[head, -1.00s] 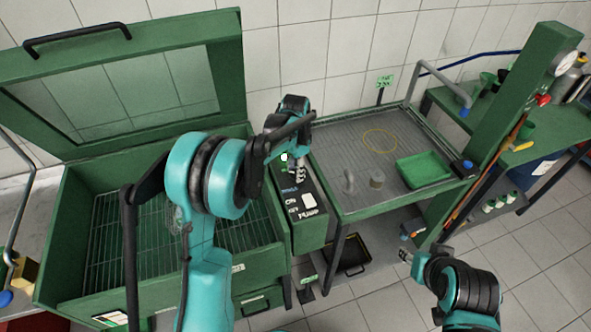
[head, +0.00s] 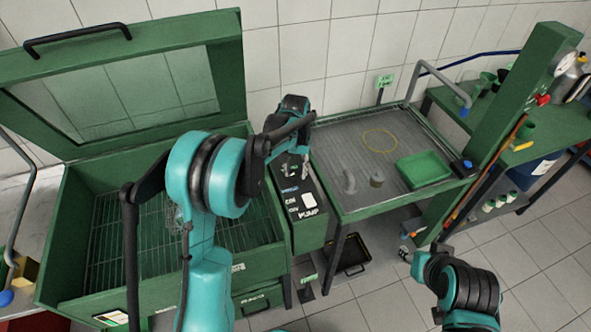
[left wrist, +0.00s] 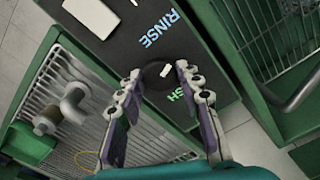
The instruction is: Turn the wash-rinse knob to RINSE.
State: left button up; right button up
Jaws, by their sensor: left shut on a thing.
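The wash-rinse knob (left wrist: 156,78) is round and black with a white mark, on the black control panel (left wrist: 208,58). The blue RINSE label (left wrist: 159,27) is clear in the left wrist view; the green WASH label (left wrist: 174,96) is partly hidden by the knob and a finger. I cannot tell which label the mark points at. My left gripper (left wrist: 157,76) is shut on the knob, one finger on each side. In the head view the left gripper (head: 300,168) is over the panel's far part and hides the knob. My right gripper (head: 405,255) hangs away from the panel, its jaw state unclear.
The green washer tank (head: 245,258) with its raised lid (head: 232,60) is left of the panel. A ribbed drain table (head: 335,140) with a green tray (head: 423,169) is to the right. A black pan (head: 352,268) lies below.

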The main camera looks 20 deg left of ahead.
aim_at(295, 173)
pick_arm(q)
jog(key=shift+n, duration=0.5)
jog(key=o, duration=1.2)
jog(key=shift+c, duration=0.2)
notch_tip(295, 173, up, 12)
